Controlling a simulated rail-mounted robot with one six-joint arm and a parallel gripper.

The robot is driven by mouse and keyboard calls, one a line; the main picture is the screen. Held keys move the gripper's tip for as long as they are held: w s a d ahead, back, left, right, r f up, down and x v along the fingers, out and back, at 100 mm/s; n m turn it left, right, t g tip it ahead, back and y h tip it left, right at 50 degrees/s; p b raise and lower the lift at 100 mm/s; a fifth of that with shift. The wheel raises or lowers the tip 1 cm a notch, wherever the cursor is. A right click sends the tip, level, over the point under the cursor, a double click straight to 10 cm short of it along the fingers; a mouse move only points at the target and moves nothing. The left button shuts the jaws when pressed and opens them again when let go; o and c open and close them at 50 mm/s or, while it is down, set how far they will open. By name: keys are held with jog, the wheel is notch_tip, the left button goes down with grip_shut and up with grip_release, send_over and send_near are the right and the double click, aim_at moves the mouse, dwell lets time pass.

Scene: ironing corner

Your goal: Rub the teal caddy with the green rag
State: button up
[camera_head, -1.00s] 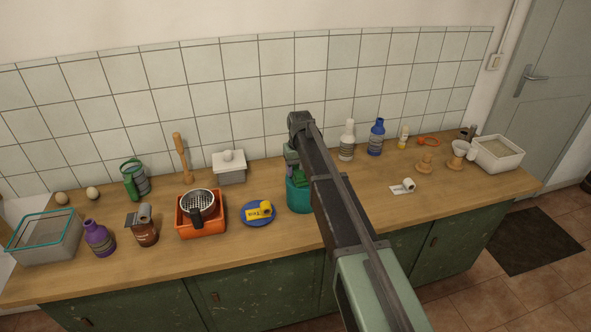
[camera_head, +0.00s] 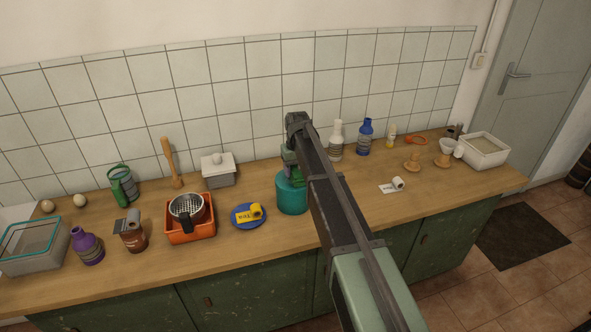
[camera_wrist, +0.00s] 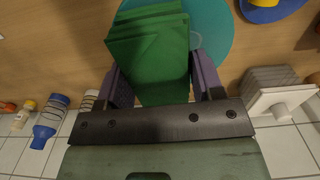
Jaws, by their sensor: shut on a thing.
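The teal caddy (camera_head: 292,198) stands on the counter near the middle, partly behind my arm. It also shows in the wrist view as a teal round shape (camera_wrist: 218,38) beneath the rag. The green rag (camera_wrist: 150,48) is a folded stack held between my gripper's fingers (camera_wrist: 160,82), and it covers part of the caddy from above. In the head view, my gripper (camera_head: 291,166) is shut on the rag (camera_head: 298,176) at the caddy's top. I cannot tell whether the rag touches the caddy.
A blue plate (camera_head: 241,222) with a yellow item lies left of the caddy, beside an orange bin (camera_head: 190,232). A lidded white box (camera_head: 219,174) stands behind. White (camera_head: 336,142) and blue (camera_head: 365,138) bottles stand behind right.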

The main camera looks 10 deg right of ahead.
jog(key=shift+d+r+p, duration=0.15)
jog(key=shift+r+p, duration=0.35)
jog(key=shift+w+d, duration=0.2)
jog(key=shift+d, duration=0.7)
jog(key=shift+f+b, duration=0.5)
jog(key=shift+s+a+r, duration=0.15)
jog(key=shift+a, duration=0.7)
jog(key=shift+s+a+f, duration=0.1)
jog(key=shift+a, duration=0.65)
jog(key=shift+s+a+f, duration=0.1)
jog(key=shift+a, duration=0.6)
